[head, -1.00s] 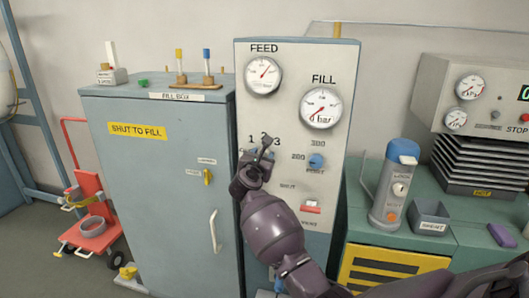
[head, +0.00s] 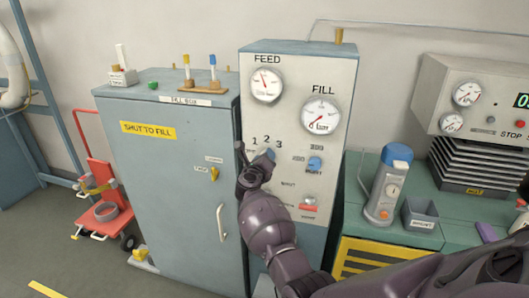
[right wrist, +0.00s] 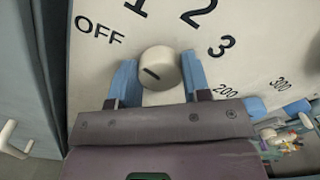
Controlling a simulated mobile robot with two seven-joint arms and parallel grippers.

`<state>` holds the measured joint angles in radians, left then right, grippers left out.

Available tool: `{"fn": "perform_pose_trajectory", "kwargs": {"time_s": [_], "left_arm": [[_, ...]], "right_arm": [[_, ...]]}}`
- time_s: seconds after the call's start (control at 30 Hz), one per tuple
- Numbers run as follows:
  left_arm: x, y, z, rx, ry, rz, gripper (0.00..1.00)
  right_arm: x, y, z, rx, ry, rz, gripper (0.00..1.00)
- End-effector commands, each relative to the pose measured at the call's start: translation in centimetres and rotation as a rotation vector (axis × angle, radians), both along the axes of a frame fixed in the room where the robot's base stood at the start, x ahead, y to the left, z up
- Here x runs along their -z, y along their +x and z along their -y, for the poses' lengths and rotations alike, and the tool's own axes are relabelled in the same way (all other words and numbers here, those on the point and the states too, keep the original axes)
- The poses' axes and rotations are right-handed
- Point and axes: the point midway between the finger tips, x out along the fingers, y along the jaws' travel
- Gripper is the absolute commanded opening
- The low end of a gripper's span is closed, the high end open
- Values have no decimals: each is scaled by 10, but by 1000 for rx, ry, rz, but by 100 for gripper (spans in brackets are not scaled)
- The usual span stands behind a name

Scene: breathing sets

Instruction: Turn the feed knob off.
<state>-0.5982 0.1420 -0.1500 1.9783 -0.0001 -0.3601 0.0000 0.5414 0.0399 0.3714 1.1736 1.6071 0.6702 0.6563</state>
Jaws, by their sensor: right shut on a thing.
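The feed knob (right wrist: 160,68) is a round, pale knob below the FEED gauge (head: 265,84), with OFF, 1, 2 and 3 printed around it. In the right wrist view it sits between the two blue fingertips of my right gripper (right wrist: 157,82), which is shut on it. The dark line on the knob slants from upper left to lower right, roughly along the direction of OFF. In the head view my right gripper (head: 257,163) hides the knob. The FEED needle points up and a little left. My left gripper is not in view.
A blue 200/300 knob (head: 314,163) and a red switch (head: 309,204) are right of the gripper on the same panel. The FILL gauge (head: 321,116) is above. The blue fill box (head: 165,190) stands left; a grey flask (head: 386,185) stands on the counter right.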

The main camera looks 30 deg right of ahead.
Motion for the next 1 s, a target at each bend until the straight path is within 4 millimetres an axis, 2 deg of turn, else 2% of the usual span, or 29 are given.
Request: {"fn": "perform_pose_trajectory", "kwargs": {"time_s": [0.33,1.0], "left_arm": [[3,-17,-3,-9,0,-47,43],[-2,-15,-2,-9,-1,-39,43]], "right_arm": [[1,0,-1,0,-129,-155,20],[1,0,-1,-1,-175,-206,20]]}}
